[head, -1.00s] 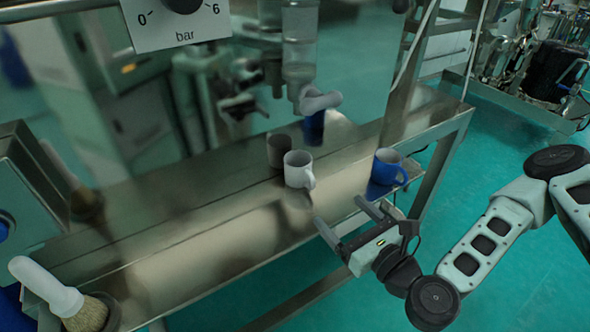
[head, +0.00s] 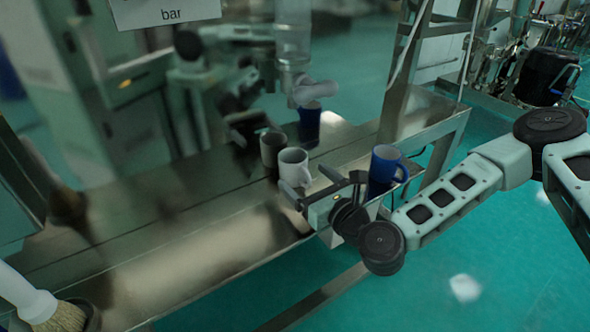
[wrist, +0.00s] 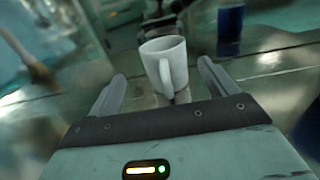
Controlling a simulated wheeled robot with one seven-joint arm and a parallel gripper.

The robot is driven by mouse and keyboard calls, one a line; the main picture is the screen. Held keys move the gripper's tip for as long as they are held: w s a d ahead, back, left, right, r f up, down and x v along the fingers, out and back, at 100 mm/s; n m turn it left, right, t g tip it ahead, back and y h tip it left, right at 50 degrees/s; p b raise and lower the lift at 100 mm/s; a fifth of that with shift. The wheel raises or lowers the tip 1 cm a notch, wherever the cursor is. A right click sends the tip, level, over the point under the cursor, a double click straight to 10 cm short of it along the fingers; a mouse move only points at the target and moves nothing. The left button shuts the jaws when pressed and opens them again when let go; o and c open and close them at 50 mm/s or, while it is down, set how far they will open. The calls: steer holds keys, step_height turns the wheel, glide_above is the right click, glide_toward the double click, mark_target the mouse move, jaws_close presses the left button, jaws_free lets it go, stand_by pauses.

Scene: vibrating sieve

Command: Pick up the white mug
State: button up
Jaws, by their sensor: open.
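The white mug (head: 292,163) stands upright on the steel ledge, close to the shiny panel behind it. My gripper (head: 309,184) is open and empty, just in front of the mug and low beside it on the near side. In the wrist view the mug (wrist: 172,60) sits beyond and between the two spread fingers of my gripper (wrist: 162,78). Its handle points toward me there. A gap shows on both sides of the mug. I cannot tell how far the fingertips reach along it.
A blue mug (head: 382,166) stands on the ledge (head: 200,212) right of my gripper. The panel mirrors the mugs and my arm. A brush with a white handle (head: 28,297) lies at the lower left. The ledge between brush and white mug is clear.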

mark_target(301, 169)
steer(key=p+x, duration=0.1)
steer(key=x, duration=0.1)
steer(key=p+x, duration=0.1)
steer(key=x, duration=0.1)
steer(key=shift+w+d+r, duration=0.1)
steer(key=shift+w+r, duration=0.15)
steer(key=shift+w, duration=0.1)
steer(key=shift+w+f, duration=0.1)
steer(key=shift+w, duration=0.2)
steer(key=c, duration=1.2)
